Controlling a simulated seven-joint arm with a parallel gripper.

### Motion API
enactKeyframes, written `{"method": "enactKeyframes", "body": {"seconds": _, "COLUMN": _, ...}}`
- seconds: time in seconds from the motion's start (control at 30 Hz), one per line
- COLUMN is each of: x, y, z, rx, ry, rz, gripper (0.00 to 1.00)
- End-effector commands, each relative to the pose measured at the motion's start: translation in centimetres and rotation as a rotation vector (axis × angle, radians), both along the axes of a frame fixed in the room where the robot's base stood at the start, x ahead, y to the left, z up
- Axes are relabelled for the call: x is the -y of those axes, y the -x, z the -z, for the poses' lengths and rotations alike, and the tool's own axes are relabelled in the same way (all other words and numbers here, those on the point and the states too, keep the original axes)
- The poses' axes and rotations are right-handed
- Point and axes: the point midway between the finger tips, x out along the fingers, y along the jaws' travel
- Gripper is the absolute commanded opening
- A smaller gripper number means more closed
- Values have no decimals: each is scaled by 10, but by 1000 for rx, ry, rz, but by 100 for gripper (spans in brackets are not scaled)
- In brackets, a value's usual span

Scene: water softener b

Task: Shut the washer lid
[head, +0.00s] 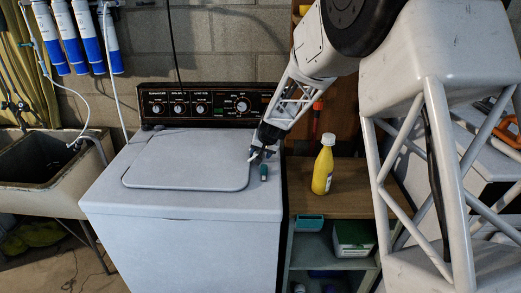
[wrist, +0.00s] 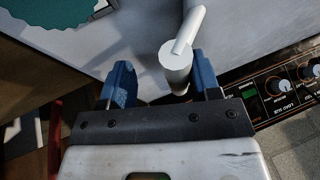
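The washer (head: 185,240) is white, with a black control panel (head: 205,103) along its back; part of the panel also shows in the wrist view (wrist: 285,88). Its lid (head: 188,160) lies flat or nearly flat over the top, with a dark line along its front edge. I cannot tell whether a small gap is left there. My gripper (head: 262,152) is low over the top's right side, by the lid's right edge. In the wrist view its blue fingers (wrist: 160,70) are apart. A white cylindrical piece with a slanted rod (wrist: 177,62) shows between them; I cannot tell what it is.
A yellow bottle with a white cap (head: 323,168) stands on the wooden shelf unit (head: 350,202) at right. A sink (head: 45,175) is at left.

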Motion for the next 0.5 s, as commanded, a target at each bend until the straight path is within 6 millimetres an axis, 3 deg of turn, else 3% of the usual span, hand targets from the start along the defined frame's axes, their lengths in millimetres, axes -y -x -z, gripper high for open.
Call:
{"method": "enactKeyframes", "body": {"seconds": 0.03, "x": 6, "y": 6, "z": 15, "rx": -21, "ry": 6, "rz": 2, "gripper": 51}}
{"method": "enactKeyframes", "body": {"seconds": 0.5, "x": 3, "y": 5, "z": 6, "rx": -18, "ry": 4, "rz": 2, "gripper": 48}}
